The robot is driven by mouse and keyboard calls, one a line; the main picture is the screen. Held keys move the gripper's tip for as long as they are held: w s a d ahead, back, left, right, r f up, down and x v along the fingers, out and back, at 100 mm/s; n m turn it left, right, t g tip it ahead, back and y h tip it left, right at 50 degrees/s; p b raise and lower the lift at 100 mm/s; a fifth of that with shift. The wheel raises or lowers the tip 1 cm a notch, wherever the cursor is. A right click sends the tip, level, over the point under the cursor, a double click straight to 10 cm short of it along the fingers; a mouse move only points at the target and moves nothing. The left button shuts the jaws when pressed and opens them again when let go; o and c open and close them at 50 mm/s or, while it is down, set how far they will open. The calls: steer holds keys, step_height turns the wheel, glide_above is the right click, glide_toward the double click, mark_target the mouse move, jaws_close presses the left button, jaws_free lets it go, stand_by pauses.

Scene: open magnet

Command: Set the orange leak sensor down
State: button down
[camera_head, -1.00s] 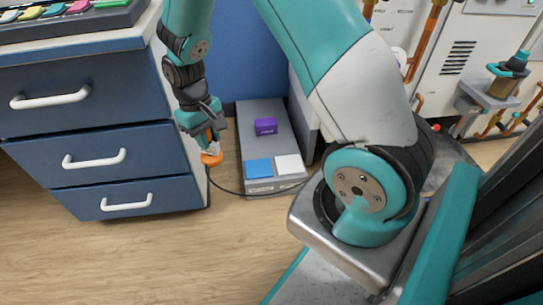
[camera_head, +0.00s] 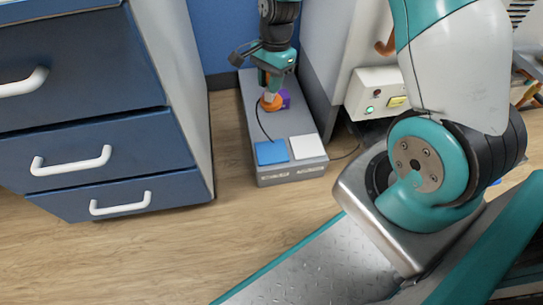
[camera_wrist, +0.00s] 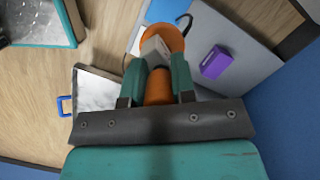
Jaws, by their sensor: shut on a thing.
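The orange leak sensor (camera_head: 271,103) is in my gripper (camera_head: 269,88), over the far half of a low grey platform (camera_head: 262,172). The wrist view shows its orange body (camera_wrist: 159,90) between the two teal fingers of my gripper (camera_wrist: 157,75), with a wider orange disc (camera_wrist: 176,38) beyond a pale block. A thin dark cable hangs from it in the head view. I cannot tell whether the sensor touches the platform. A blue square (camera_head: 271,153) and a white square (camera_head: 308,147) lie at the platform's near end, both bare.
A purple box (camera_head: 286,97) sits on the platform just right of the sensor, partly hidden in the head view; the wrist view shows it clear of the fingers (camera_wrist: 215,61). A blue drawer cabinet (camera_head: 110,150) stands left. A pale cabinet (camera_head: 335,60) stands close on the right.

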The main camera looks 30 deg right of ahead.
steer(key=f+m, duration=0.1)
steer(key=m, duration=0.1)
steer(key=m+b, duration=0.1)
steer(key=m, duration=0.1)
steer(key=f+m+b, duration=0.1)
steer(key=m, duration=0.1)
steer(key=shift+w+d+f+t, duration=0.3)
steer(key=shift+w+f+t, duration=0.05)
steer(key=shift+w+t, duration=0.05)
steer(key=m, duration=0.1)
steer(key=f+m+b, duration=0.1)
steer(key=m, duration=0.3)
steer(key=shift+w+d+f+t, duration=0.15)
steer(key=shift+w+d+t, duration=0.1)
steer(key=shift+w+t, duration=0.15)
steer(key=shift+f+m+h+b, duration=0.25)
steer(key=shift+m+h+b, duration=0.05)
steer(key=shift+m+b, duration=0.1)
step_height(320, 180, down, 20)
steer(key=b, duration=1.2)
steer(key=shift+r, duration=0.2)
steer(key=c, duration=0.9)
jaws_free()
steer(key=shift+c, duration=0.2)
